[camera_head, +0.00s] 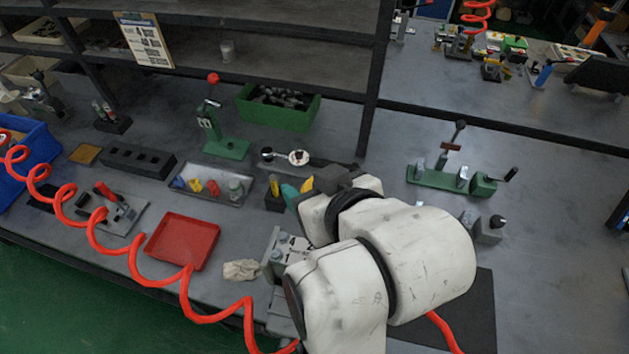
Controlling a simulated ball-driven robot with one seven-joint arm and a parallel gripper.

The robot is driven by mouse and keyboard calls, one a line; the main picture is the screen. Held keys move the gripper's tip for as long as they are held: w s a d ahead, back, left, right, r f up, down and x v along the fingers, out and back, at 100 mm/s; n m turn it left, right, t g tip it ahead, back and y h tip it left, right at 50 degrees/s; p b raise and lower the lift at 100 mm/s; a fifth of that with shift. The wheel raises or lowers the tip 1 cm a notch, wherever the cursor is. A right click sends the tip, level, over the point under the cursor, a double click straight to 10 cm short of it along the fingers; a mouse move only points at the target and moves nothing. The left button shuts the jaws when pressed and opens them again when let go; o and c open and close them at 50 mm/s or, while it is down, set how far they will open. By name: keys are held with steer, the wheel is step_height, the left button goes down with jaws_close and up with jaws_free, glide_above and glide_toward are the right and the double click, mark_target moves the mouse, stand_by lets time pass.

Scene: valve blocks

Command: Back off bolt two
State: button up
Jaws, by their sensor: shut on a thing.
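A grey valve block (271,254) stands near the front of the bench, left of my arm. Its light face carries the figures 4 and 1, one above the other; the rest of the face is covered by my arm. A bolt head or fitting shows at its left edge, but I cannot tell which bolt is number two. My white arm links reach across the block from the lower right. My gripper is hidden behind them, with whatever it holds.
A red coiled hose (137,270) loops along the front edge and passes behind my arm. A red tray (183,241), a crumpled rag (241,270), a parts tray (208,184) and a green clamp fixture (226,147) lie left.

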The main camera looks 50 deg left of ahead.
steer(key=shift+f, duration=0.35)
steer(key=shift+r, duration=0.1)
stand_by(1.0)
steer(key=shift+s+f+p, duration=0.1)
steer(key=shift+f+p, duration=0.45)
steer(key=shift+p, duration=0.1)
stand_by(2.9)
steer(key=shift+r, duration=0.25)
stand_by(0.8)
steer(key=shift+r, duration=3.7)
